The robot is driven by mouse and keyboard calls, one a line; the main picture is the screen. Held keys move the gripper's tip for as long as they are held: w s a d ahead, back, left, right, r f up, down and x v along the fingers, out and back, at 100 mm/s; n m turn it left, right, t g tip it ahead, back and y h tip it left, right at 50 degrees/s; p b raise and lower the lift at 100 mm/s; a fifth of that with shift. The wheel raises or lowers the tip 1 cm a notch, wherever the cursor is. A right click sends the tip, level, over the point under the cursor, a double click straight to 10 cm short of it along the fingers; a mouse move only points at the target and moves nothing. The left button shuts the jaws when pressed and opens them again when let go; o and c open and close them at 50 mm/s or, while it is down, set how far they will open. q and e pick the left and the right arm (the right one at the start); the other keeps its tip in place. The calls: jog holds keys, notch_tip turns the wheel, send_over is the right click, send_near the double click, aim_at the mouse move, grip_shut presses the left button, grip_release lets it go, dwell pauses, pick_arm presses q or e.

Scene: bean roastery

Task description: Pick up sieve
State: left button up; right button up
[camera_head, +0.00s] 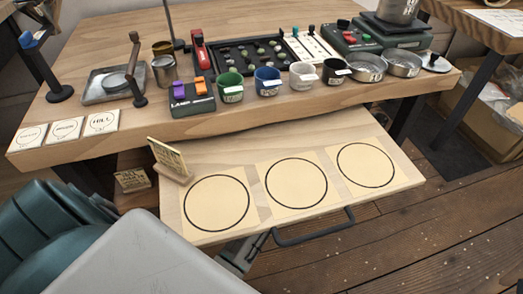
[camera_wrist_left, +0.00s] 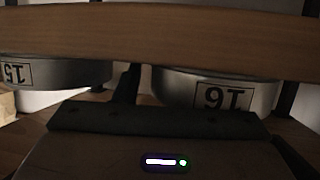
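Two round, shallow metal pans that look like sieves, a left one (camera_head: 365,68) and a right one (camera_head: 405,64), stand side by side at the right end of the table. In the left wrist view, two metal rims carry upside-down labels: one reads 15 (camera_wrist_left: 60,74), the other 16 (camera_wrist_left: 215,90). I cannot match them surely to the pans. My left gripper's dark housing (camera_wrist_left: 155,118) spans the bottom of the wrist view, apart from the rims. Its fingertips cannot be made out, and nothing held shows. My right gripper is not in view.
A pulled-out wooden board (camera_head: 258,214) with three circles and a dark handle (camera_head: 312,228) juts from the table. Several coloured cups (camera_head: 231,88), a dark tray (camera_head: 250,52) and a green scale (camera_head: 400,38) crowd the tabletop. The wooden floor (camera_head: 440,230) at right is clear.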

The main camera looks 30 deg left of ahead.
pick_arm(q)
jog(key=shift+s+d+r, duration=0.1)
jog(key=shift+s+d, duration=0.05)
jog(key=shift+d, duration=0.05)
grip_shut()
jog(key=shift+r, duration=0.1)
